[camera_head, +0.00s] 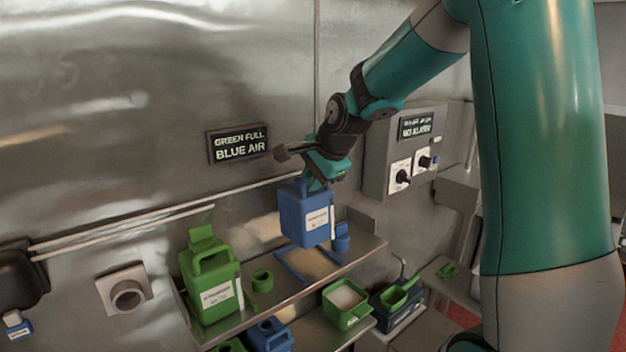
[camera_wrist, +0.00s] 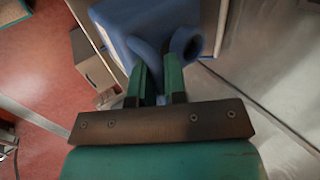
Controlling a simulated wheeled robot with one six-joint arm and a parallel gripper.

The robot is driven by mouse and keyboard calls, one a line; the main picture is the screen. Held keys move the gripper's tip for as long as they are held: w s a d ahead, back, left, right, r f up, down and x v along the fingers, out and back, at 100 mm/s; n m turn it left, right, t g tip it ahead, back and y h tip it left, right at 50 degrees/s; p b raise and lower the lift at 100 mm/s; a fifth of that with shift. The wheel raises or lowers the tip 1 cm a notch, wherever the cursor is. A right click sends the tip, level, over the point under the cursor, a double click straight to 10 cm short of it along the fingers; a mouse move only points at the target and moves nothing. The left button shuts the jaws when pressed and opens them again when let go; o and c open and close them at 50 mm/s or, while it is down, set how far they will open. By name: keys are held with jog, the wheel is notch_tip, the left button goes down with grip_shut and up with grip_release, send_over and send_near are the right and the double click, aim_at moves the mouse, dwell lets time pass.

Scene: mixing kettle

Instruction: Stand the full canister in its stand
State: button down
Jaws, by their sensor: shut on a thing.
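My gripper (camera_head: 318,180) is shut on the top handle of a blue canister (camera_head: 305,218). The canister has a white label and hangs about upright over the shelf. In the wrist view the blue canister (camera_wrist: 140,22) and its round spout lie beyond the green fingers (camera_wrist: 158,75). A blue frame-like stand (camera_head: 290,268) lies on the shelf just below and in front of the canister. I cannot tell whether the canister's base touches it. A green canister (camera_head: 210,290) with a white label stands on the shelf at the left.
A wall sign (camera_head: 238,144) reads "GREEN FULL BLUE AIR". On the shelf (camera_head: 350,256) are a small green cup (camera_head: 262,281) and a blue cup (camera_head: 342,236). Below are a green tub (camera_head: 346,304) of white stuff and another blue canister (camera_head: 270,335). A control box (camera_head: 404,150) hangs at right.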

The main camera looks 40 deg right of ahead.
aim_at(319, 205)
jog(key=shift+d+f+b, duration=0.1)
jog(key=shift+f+b, duration=2.1)
jog(key=shift+f, duration=0.4)
jog(key=shift+r, duration=0.25)
jog(key=shift+f+t+b, duration=0.35)
jog(key=shift+t+b, duration=0.15)
jog(key=shift+b, duration=0.55)
jog(key=shift+f, duration=0.3)
jog(key=shift+f+b, duration=0.7)
jog(key=shift+b, duration=0.1)
jog(key=shift+f, duration=0.2)
